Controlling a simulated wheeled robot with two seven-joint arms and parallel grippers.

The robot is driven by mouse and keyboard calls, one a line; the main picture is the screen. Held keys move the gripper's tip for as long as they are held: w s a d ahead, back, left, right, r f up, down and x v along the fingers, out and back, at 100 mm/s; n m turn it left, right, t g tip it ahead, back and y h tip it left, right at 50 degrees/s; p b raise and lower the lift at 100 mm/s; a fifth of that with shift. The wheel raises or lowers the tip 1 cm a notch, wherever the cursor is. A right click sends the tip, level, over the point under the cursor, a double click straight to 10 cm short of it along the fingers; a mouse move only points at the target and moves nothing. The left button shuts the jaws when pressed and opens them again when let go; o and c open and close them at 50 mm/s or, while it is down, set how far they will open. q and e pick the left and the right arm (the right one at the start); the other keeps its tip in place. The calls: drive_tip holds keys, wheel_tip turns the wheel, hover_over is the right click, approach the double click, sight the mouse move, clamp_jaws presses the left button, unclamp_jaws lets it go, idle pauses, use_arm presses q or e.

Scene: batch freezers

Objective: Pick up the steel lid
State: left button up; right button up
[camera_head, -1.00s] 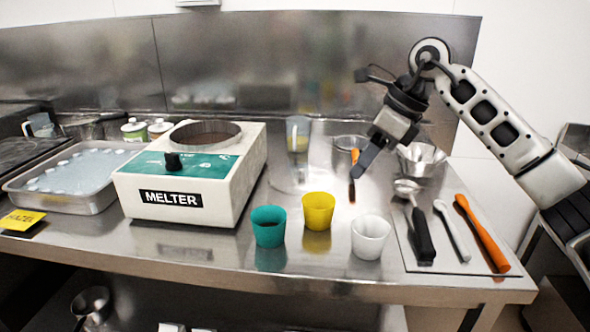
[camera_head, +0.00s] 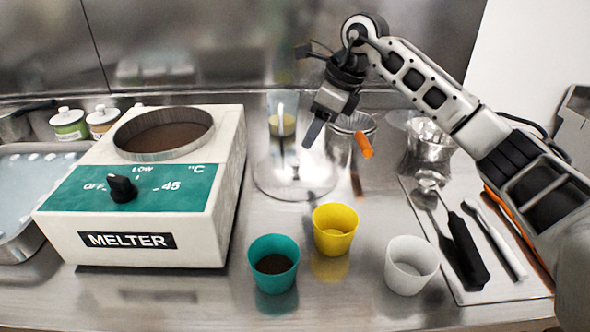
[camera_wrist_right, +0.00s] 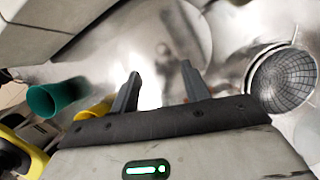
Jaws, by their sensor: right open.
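The steel lid (camera_head: 290,183) is a shiny round disc lying flat on the steel worktop, right of the melter, with a thin upright part near its middle. My right gripper (camera_head: 313,135) is above its far right part, pointing down, with a gap to the disc. In the right wrist view, the open fingers of my right gripper (camera_wrist_right: 160,85) are apart with nothing between them, over bright reflective metal. My left gripper is not in view.
A white melter (camera_head: 150,235) stands left. Teal (camera_head: 273,280), yellow (camera_head: 335,238) and white (camera_head: 410,270) cups stand in front. A strainer (camera_head: 352,122) with an orange handle is close right of the gripper. Utensils lie on a mat (camera_head: 465,290) at right.

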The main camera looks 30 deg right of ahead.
sight(296, 162)
drive_tip(key=x, duration=0.8)
drive_tip(key=shift+w+f+p, duration=0.3)
drive_tip(key=shift+f+p, duration=0.05)
drive_tip(key=shift+p, duration=0.05)
clamp_jaws()
